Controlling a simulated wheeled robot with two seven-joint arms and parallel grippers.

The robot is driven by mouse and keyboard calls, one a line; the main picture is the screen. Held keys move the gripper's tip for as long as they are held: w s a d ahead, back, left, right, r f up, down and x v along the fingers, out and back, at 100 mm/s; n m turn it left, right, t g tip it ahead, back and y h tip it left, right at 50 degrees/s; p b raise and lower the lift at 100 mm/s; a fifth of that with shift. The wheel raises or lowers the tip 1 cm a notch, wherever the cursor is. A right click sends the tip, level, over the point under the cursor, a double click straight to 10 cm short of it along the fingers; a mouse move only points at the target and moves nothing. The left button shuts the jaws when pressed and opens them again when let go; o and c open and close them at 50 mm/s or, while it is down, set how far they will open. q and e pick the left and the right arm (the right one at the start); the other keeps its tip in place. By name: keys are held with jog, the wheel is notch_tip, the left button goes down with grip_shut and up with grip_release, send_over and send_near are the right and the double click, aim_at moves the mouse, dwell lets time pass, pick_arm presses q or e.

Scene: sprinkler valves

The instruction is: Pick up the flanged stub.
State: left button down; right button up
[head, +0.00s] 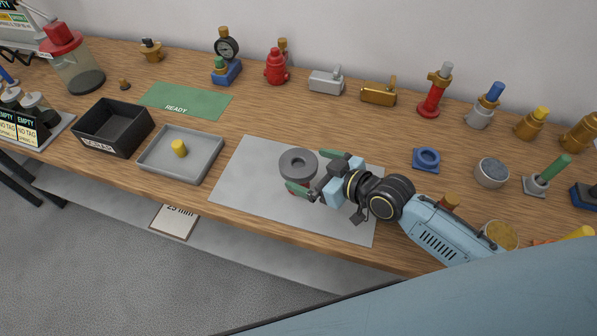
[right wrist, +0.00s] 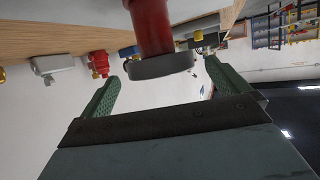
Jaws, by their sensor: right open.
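The flanged stub, a grey ring-shaped flange (head: 298,163) on a red pipe, stands upright on the grey mat (head: 245,178) with the flange on top. In the right wrist view its red pipe (right wrist: 150,25) and grey flange (right wrist: 160,66) show just ahead of the fingers. My right gripper (head: 312,172) is open, with its green fingers around the near right side of the stub. In the right wrist view the jaws (right wrist: 161,72) are apart, with a finger on either side of the flange. Contact cannot be told. My left gripper is not in view.
A grey tray (head: 158,165) with a yellow part (head: 179,148) and a black bin (head: 92,127) lie left of the mat. A green mat (head: 210,103) lies behind. Several valves and fittings line the back.

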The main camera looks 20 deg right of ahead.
aim_at(304, 167)
jog(key=x, duration=0.5)
jog(key=shift+d, duration=0.1)
jog(key=c, duration=1.4)
jog(key=shift+r, duration=0.1)
jog(key=shift+c, duration=0.4)
